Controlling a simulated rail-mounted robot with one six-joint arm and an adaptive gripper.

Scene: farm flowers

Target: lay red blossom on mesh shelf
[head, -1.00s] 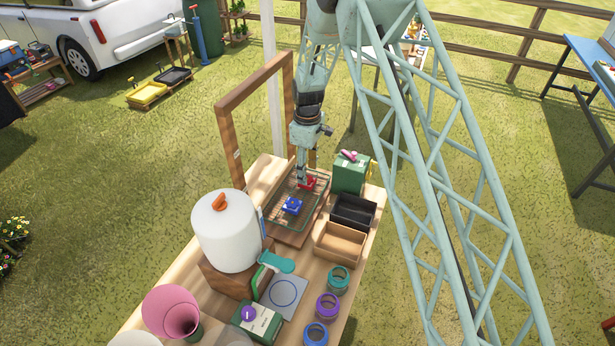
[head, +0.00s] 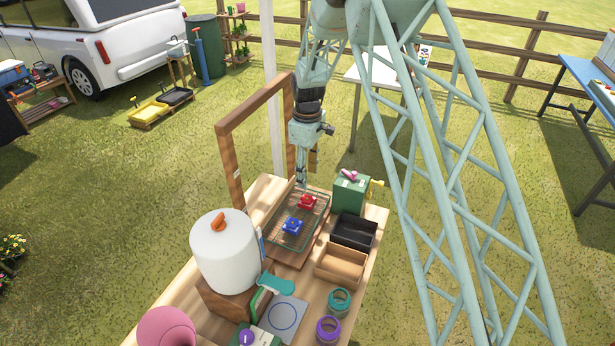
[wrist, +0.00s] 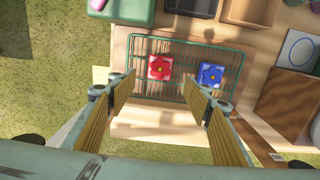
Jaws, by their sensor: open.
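The red blossom (head: 306,202) lies on the green mesh shelf (head: 270,241), toward its far end. In the wrist view the red blossom (wrist: 160,68) shows as a red flower on a pale-edged block, flat on the wire mesh shelf (wrist: 187,44). A blue blossom (head: 292,226) lies on the same mesh beside it, with a gap between them; it also shows in the wrist view (wrist: 211,75).
A wooden frame (head: 228,165) stands left of the shelf. A green box (head: 349,195) with a pink item on top, a black bin (head: 353,231) and a tan bin (head: 341,263) stand to the right. A white drum (head: 223,253) stands at the near left.

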